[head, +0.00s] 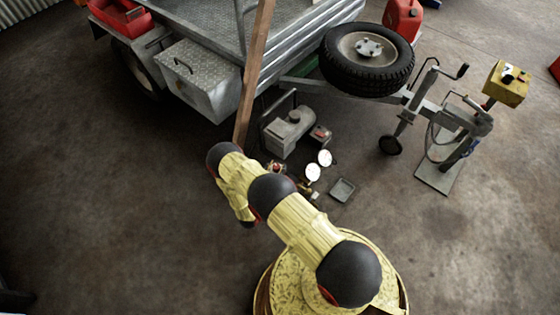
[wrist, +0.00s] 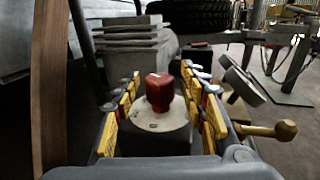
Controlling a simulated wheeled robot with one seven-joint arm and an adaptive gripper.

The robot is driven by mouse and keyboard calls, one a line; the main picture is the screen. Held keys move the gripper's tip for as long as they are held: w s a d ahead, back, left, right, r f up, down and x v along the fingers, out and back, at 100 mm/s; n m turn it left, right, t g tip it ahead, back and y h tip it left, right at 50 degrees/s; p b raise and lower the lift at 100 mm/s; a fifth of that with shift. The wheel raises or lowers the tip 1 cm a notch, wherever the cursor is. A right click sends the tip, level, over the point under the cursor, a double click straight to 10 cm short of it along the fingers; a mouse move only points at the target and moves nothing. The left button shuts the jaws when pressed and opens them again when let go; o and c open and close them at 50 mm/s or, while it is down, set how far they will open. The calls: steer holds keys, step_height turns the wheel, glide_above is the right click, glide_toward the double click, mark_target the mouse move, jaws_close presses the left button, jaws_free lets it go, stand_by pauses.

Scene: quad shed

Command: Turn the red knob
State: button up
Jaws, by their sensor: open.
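The red knob (wrist: 160,92) stands upright on a pale round base (wrist: 158,122) in the middle of the wrist view. My gripper (wrist: 162,76) is open, with its yellow-padded fingers on the left and right of the knob. Gaps show between the pads and the knob, so I see no grip on it. In the head view a small red spot (head: 275,167) beside two white dial gauges (head: 313,172) may be the knob. My arm hides most of the gripper there.
A brass fitting (wrist: 272,130) sticks out right of the gripper. A brown wooden post (wrist: 49,90) stands close on the left. A grey compressor-like unit (head: 288,130), a small tray (head: 342,189) and a trailer with a spare wheel (head: 367,60) are nearby. Open floor lies left.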

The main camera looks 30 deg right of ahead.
steer(key=shift+b+x, duration=0.65)
steer(key=shift+x, duration=1.85)
steer(key=c, duration=0.3)
steer(key=c, duration=0.7)
jaws_close()
